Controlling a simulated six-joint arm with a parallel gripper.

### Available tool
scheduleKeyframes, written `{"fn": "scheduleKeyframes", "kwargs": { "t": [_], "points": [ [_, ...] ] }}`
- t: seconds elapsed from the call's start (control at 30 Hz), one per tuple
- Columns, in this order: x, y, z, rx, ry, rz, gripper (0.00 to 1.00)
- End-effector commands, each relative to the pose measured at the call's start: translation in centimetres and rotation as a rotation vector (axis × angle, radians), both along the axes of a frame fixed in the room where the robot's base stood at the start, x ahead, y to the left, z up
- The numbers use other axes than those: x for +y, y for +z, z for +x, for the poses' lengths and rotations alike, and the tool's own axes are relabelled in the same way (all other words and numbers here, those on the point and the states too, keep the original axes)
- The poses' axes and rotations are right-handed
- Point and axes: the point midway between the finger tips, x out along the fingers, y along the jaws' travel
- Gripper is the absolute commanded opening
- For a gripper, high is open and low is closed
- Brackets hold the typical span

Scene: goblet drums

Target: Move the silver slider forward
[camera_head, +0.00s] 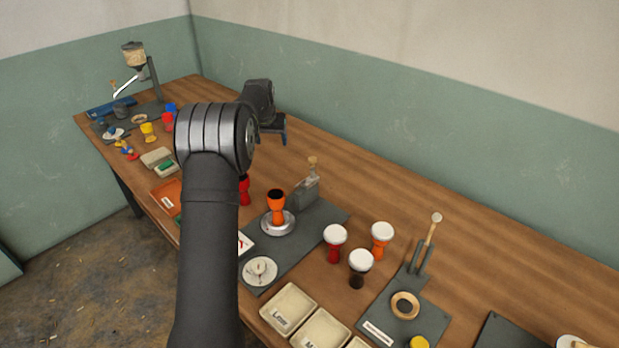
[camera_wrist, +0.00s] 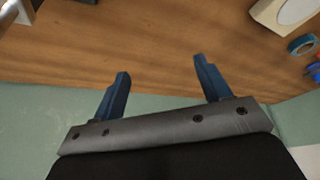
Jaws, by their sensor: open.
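I cannot tell for certain which part is the silver slider. A grey metal block (camera_head: 304,193) with a wooden knob on top stands at the back of a dark mat, behind an orange goblet drum (camera_head: 276,207). A silvery chute (camera_head: 126,84) with a wooden knob shows under the grain hopper (camera_head: 134,55) at the far left end. My gripper (camera_head: 284,138) is above the table's back edge, between these two and apart from both. In the wrist view its blue fingers (camera_wrist: 160,68) are spread, with nothing between them.
Red (camera_head: 335,243) and orange (camera_head: 381,239) drums stand right of the mat (camera_head: 325,217). Pale trays (camera_head: 289,309) lie in front. The tabletop (camera_head: 470,231) is bare along the back wall. A blue tape ring (camera_wrist: 302,44) shows in the wrist view.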

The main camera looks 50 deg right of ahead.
Motion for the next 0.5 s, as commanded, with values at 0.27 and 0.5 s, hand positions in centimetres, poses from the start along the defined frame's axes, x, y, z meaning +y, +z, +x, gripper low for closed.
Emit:
{"fn": "scheduleKeyframes", "kwargs": {
  "t": [0.27, 0.5],
  "points": [
    [0.6, -0.7, -0.4, 0.030, -0.033, 0.007, 0.45],
    [4.0, -4.7, -3.5, 0.227, -0.296, -0.028, 0.45]
  ]
}}
